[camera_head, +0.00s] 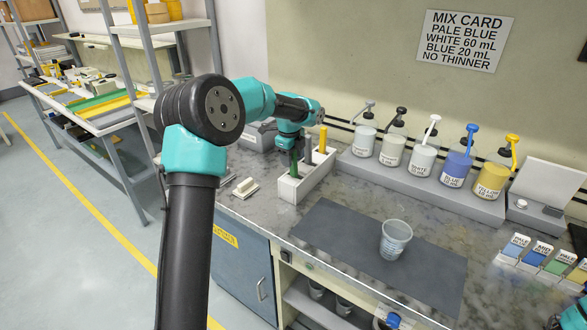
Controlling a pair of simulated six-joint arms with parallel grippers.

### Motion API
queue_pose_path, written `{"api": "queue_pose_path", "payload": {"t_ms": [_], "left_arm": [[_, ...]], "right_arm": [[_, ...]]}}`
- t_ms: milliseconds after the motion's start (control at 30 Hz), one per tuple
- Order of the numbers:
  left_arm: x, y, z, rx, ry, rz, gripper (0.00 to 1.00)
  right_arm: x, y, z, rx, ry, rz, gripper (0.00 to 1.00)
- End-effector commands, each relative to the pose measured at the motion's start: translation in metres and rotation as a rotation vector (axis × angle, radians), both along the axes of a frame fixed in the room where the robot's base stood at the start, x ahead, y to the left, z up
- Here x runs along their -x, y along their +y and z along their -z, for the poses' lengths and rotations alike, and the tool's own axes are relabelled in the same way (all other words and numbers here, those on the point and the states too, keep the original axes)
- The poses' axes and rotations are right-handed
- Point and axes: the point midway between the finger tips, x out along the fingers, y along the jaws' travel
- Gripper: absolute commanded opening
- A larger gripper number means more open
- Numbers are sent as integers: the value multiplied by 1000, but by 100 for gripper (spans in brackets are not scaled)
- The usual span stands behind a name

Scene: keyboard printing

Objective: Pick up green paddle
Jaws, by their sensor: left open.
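The green paddle (293,166) stands upright in a white rack (287,188) at the back left of the bench; only a short green part shows. My left gripper (294,152) is directly above it, pointing down, with its jaws open. The gripper hides the paddle's top, and I cannot tell whether the fingers touch it. A yellow paddle (322,140) stands upright in the same rack, to the right.
A clear cup (395,240) stands on a dark mat (340,235). Several pump bottles, including a blue one (456,167), line a grey stand at the back. Colour cards (515,246) stand at right. A white block (245,187) lies left of the rack.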

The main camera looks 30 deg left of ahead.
Motion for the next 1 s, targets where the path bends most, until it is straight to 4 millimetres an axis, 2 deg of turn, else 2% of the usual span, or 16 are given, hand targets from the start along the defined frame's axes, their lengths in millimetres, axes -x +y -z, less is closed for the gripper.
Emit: {"api": "queue_pose_path", "payload": {"t_ms": [367, 900, 1000], "left_arm": [[0, 0, 0, 0, 0, 0, 53], [0, 0, 0, 0, 0, 0, 2], [0, 0, -1, 0, 0, 0, 0]], "right_arm": [[0, 0, 0, 0, 0, 0, 0], [0, 0, 0, 0, 0, 0, 0], [0, 0, 0, 0, 0, 0, 0]]}}
